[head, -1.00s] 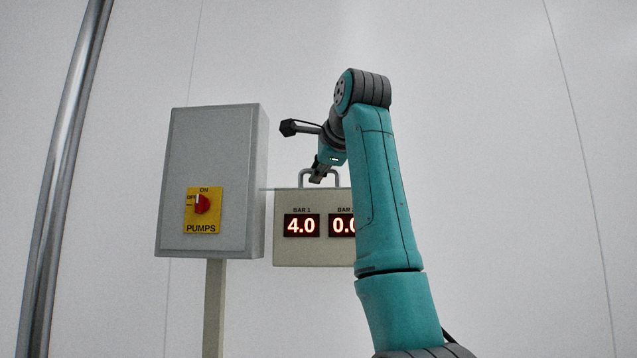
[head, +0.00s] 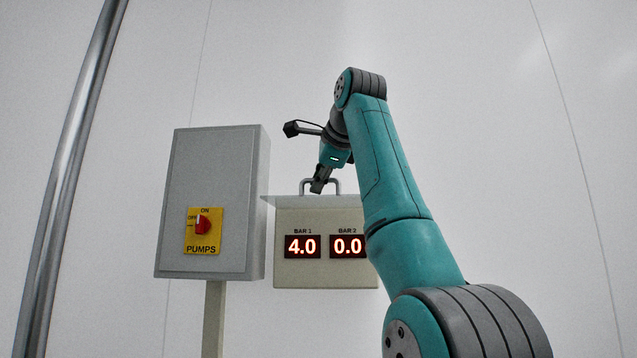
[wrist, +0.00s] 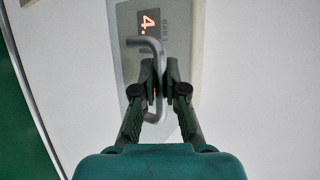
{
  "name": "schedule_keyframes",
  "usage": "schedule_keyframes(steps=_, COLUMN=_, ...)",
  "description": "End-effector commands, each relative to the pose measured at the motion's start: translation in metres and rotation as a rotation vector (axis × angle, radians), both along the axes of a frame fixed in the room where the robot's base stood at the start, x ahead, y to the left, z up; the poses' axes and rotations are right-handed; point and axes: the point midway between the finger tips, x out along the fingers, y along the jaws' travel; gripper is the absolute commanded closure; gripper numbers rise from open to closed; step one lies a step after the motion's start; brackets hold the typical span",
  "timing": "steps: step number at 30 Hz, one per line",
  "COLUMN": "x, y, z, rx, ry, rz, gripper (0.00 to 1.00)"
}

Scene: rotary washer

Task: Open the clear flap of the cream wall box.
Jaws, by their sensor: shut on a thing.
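The cream wall box (head: 325,272) hangs on the white wall with red displays reading 4.0 and 0.0. Its clear flap (head: 285,202) stands out from the box's top edge, raised clear of the displays, and shows as a thin greyish strip. A grey U-shaped handle (head: 305,184) rises at the flap's edge. My gripper (head: 318,186) is shut on the handle. In the wrist view, the fingers (wrist: 162,85) close around the grey handle bar (wrist: 152,42), with the clear flap (wrist: 130,75) behind it and a display seen through it. My arm hides part of the box's right side.
A grey pump cabinet (head: 215,160) with a yellow plate and red rotary switch (head: 203,225) stands close to the box's left, on a post (head: 214,320). A metal pipe (head: 72,170) runs up the far left. The wall to the right is bare.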

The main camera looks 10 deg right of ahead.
Motion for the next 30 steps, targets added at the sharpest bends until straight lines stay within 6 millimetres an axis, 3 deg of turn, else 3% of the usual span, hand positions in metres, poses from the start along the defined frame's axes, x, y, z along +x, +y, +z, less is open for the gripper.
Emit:
schedule_keyframes(steps=5, x=0.0, y=0.0, z=0.0, rx=0.0, ry=-0.001, rz=-0.002, gripper=1.0)
schedule_keyframes(steps=7, x=0.0, y=0.0, z=0.0, rx=0.0, ry=-0.001, rz=-0.002, gripper=0.79)
schedule_keyframes(steps=8, x=0.0, y=0.0, z=0.0, rx=0.0, ry=-0.001, rz=-0.002, gripper=0.78)
schedule_keyframes(steps=19, x=-0.003, y=-0.001, z=0.002, rx=0.0, ry=-0.002, rz=0.0, gripper=0.78)
schedule_keyframes(steps=23, x=-0.016, y=-0.003, z=0.009, rx=0.0, ry=-0.004, rz=-0.001, gripper=0.78)
schedule_keyframes(steps=30, x=-0.058, y=-0.008, z=0.031, rx=-0.001, ry=-0.005, rz=0.0, gripper=0.78)
